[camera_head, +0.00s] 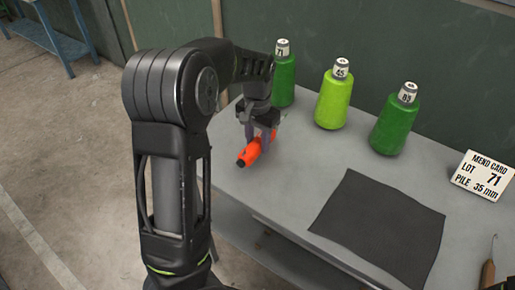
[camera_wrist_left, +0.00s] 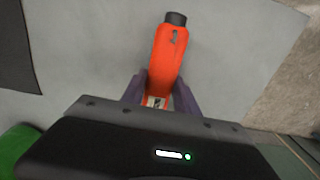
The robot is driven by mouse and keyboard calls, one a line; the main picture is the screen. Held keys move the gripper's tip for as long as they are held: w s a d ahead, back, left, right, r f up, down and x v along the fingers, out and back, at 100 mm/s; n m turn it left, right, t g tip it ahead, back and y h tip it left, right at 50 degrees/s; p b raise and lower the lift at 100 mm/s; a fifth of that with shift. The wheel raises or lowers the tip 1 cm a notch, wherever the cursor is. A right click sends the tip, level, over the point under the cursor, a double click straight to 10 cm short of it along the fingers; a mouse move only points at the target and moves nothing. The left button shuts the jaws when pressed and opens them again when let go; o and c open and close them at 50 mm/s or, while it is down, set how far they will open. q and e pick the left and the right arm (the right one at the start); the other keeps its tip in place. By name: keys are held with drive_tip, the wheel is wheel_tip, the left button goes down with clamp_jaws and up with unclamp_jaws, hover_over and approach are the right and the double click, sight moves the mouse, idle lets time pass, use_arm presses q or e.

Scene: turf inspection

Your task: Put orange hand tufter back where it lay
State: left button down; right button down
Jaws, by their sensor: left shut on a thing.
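The orange hand tufter (camera_head: 251,153) has a black end cap and is at the left end of the grey table. My left gripper (camera_head: 262,131) is shut on it from above. In the left wrist view the tufter (camera_wrist_left: 168,55) sits between the two fingers of my left gripper (camera_wrist_left: 159,95), its black cap pointing away from the wrist. I cannot tell whether the tufter touches the table or is slightly above it. Its other end is partly hidden by the gripper. My right gripper does not show in either view.
Three green yarn cones stand along the back: one labelled 71 (camera_head: 284,80), a lighter one labelled 45 (camera_head: 331,101) and one labelled 85 (camera_head: 393,127). A dark mat (camera_head: 380,226) lies on the table (camera_head: 307,170). A mend card (camera_head: 482,177) and a wooden-handled hook (camera_head: 488,272) are at right.

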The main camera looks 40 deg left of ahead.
use_arm(q)
drive_tip(key=shift+f, duration=1.65)
drive_tip(key=shift+f, duration=0.1)
drive_tip(key=c, duration=0.9)
unclamp_jaws()
wheel_tip(320, 180, up, 12)
drive_tip(key=shift+s+r+b, duration=0.1)
drive_tip(key=shift+r+b, duration=0.05)
drive_tip(key=shift+b, duration=0.4)
